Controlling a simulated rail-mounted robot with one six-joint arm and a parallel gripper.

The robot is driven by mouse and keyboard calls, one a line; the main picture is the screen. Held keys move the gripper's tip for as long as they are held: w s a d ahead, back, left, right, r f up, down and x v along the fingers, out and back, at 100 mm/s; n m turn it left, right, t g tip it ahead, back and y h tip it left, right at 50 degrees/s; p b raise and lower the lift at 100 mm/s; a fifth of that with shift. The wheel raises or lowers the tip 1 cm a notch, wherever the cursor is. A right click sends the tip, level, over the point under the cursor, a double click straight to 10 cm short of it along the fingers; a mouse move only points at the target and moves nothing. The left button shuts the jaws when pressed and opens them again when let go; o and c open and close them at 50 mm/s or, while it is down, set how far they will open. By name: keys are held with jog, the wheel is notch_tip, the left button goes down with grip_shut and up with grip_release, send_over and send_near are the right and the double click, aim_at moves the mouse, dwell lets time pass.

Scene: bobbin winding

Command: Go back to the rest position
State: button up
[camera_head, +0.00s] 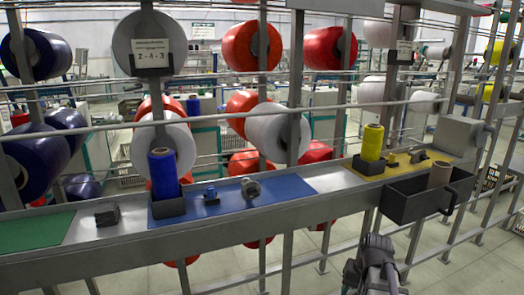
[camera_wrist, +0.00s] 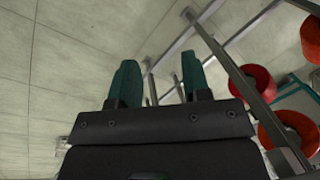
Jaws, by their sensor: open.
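My gripper (camera_wrist: 158,80) shows in the wrist view with its two green fingers apart and nothing between them. In the head view my arm (camera_head: 375,265) stands at the lower right, in front of the shelf and below its front edge, apart from everything on it. A blue bobbin (camera_head: 162,173) stands upright in a dark holder on the blue mat (camera_head: 290,187). A yellow bobbin (camera_head: 373,142) stands upright in a dark holder on the yellow mat (camera_head: 405,160). A brown bobbin (camera_head: 440,174) sits in a dark open bin (camera_head: 410,205) on the shelf's right front.
The metal shelf (camera_head: 220,228) runs across the front. A small dark block (camera_head: 107,215) lies beside the green mat (camera_head: 35,231). Small fittings lie on the blue and yellow mats. A grey box (camera_head: 458,135) stands at the right end. Red, white and dark blue spools hang behind. Floor in front is clear.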

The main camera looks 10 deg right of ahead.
jog(key=s+a+n+g+h, duration=0.1)
jog(key=s+a+n, duration=0.15)
jog(key=a, duration=0.75)
jog(key=s+a+n+h, duration=0.1)
jog(key=s+a+n, duration=0.15)
jog(key=a, duration=0.65)
notch_tip(320, 180, up, 19)
jog(key=p, duration=1.9)
jog(key=shift+w+a+n, duration=0.4)
jog(key=shift+a, duration=0.05)
jog(key=shift+r, duration=0.1)
